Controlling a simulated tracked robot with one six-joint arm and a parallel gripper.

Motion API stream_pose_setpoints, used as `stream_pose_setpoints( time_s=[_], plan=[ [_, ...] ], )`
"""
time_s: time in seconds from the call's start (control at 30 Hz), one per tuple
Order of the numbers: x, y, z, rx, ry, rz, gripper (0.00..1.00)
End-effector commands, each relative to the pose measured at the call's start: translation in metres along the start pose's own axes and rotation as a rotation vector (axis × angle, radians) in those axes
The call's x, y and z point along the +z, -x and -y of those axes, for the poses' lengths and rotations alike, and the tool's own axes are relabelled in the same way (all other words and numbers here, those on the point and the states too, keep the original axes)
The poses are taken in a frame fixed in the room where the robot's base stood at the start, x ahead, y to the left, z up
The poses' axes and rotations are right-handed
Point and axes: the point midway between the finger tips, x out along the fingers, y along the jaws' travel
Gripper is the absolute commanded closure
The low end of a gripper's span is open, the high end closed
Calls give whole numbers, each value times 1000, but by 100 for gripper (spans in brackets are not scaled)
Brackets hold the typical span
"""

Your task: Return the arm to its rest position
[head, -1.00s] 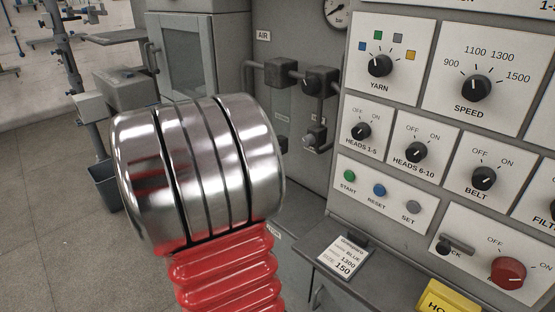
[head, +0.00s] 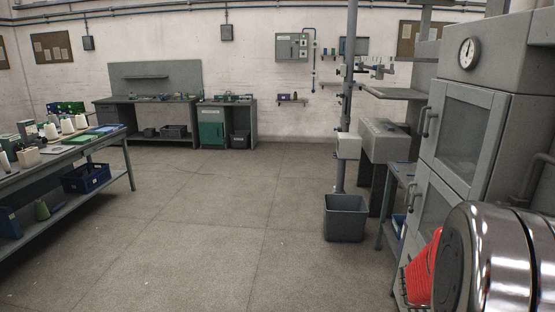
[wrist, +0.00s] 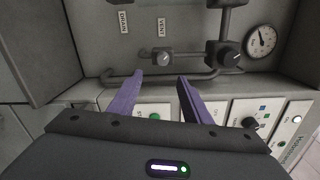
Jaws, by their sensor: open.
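My gripper (wrist: 158,80) shows in the wrist view, with its two purple fingers apart and nothing between them. Its fingers point toward the grey machine panel (wrist: 175,30) with the DRAIN and VENT labels, a small valve knob and pipes. I cannot tell the distance to the panel.
A grey cabinet (head: 466,125) stands at the right beside my arm. A grey bin (head: 345,218) stands on the floor near a post. A table (head: 62,152) with cones is at the left. Workbenches (head: 150,100) line the back wall. The middle floor is clear.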

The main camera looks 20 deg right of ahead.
Motion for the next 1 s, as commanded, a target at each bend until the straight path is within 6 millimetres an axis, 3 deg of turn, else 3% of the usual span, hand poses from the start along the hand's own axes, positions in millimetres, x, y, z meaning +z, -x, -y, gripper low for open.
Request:
stream_pose_setpoints(
  time_s=[0.17, 0.47, 0.77, 1.0],
  plan=[
    [-15, 1, -19, 67, -239, -64, 56],
    [-64, 21, -62, 181, -740, -317, 56],
    [-92, 80, -92, 248, -1296, -630, 56],
    [-98, 152, -109, 279, -1733, -950, 56]
  ],
)
